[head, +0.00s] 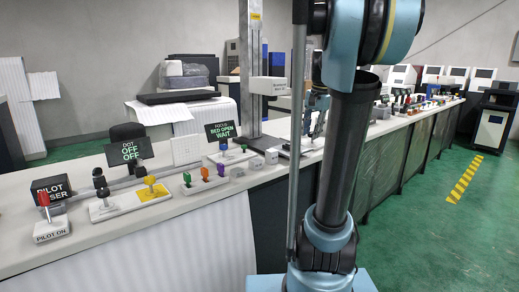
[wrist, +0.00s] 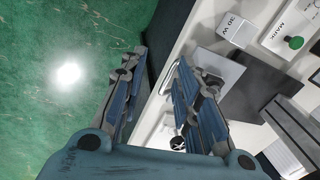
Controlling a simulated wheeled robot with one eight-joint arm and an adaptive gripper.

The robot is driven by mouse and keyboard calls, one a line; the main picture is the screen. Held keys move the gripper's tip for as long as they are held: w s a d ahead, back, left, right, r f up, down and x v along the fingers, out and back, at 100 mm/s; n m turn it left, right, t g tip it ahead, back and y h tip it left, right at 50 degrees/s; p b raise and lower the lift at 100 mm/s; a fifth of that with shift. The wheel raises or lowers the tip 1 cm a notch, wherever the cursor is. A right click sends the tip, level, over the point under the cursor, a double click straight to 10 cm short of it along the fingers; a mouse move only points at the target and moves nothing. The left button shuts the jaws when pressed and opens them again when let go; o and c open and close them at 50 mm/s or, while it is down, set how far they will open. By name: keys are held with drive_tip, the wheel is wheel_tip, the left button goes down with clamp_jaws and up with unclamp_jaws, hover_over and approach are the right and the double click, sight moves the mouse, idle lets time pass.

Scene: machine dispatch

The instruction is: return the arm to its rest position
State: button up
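My arm (head: 343,150) rises from its blue base joint in the head view, with a dark lower link and a blue joint at the top of the picture. My gripper (wrist: 160,58) shows in the wrist view with its two blue-grey fingers apart and nothing between them. Below it are the edge of the white counter and the green floor. I cannot tell its height above them. In the head view my arm hides part of the counter.
The long white counter (head: 150,218) holds a red PILOT ON lever (head: 44,204), a yellow switch (head: 150,183), coloured knobs and small screens. A white block (wrist: 236,29) shows in the wrist view.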

drive_tip(key=s+a+f+n, duration=0.3)
drive_tip(key=s+f+n, duration=0.1)
drive_tip(key=s+f, duration=0.7)
drive_tip(key=s+a+f+n+h, duration=0.1)
drive_tip(key=s+a+f+n, duration=0.2)
drive_tip(key=s+f, duration=0.9)
drive_tip(key=shift+s+a+n, duration=0.3)
drive_tip(key=shift+s+n, duration=0.7)
drive_tip(key=shift+s, duration=0.05)
drive_tip(key=shift+w+f, duration=0.15)
drive_tip(key=shift+w, duration=0.3)
